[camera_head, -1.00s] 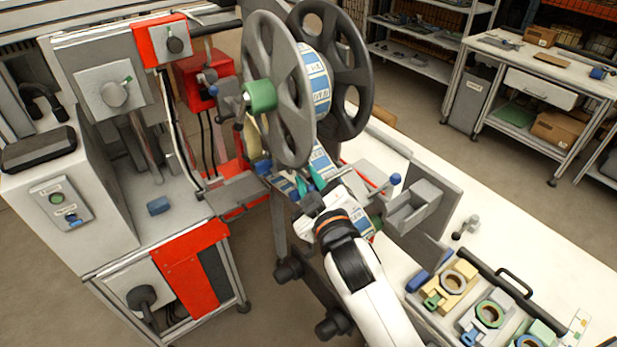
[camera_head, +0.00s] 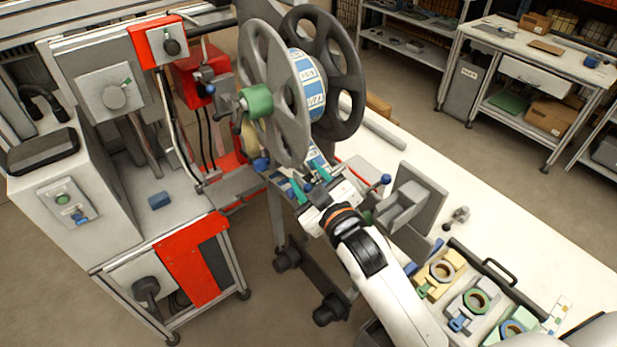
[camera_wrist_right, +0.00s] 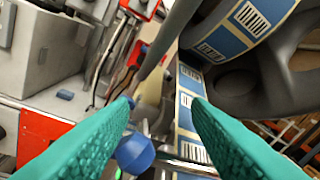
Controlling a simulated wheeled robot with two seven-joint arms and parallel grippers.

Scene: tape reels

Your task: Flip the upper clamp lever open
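My right gripper (camera_head: 310,179) is open and empty, its two teal fingers apart, just below the large grey reel (camera_head: 275,95). A blue ball knob (camera_head: 261,164) sits by the reel's lower left edge, left of the fingertips. In the right wrist view a blue ball knob (camera_wrist_right: 135,154) shows close up between the fingers, nearer the left one, with no clear contact. Another lever with a blue ball (camera_head: 386,179) stands to the right of the gripper. I cannot tell for certain which is the upper clamp lever. The lever's arm is mostly hidden. My left gripper is not in view.
Blue-and-white labelled tape (camera_head: 310,85) is wound between the reel's flanges and runs down past the fingers. A grey bracket (camera_head: 405,205) stands right of the gripper. A tray with ring-shaped parts (camera_head: 490,262) is at lower right. The white bench top (camera_head: 520,240) has free room.

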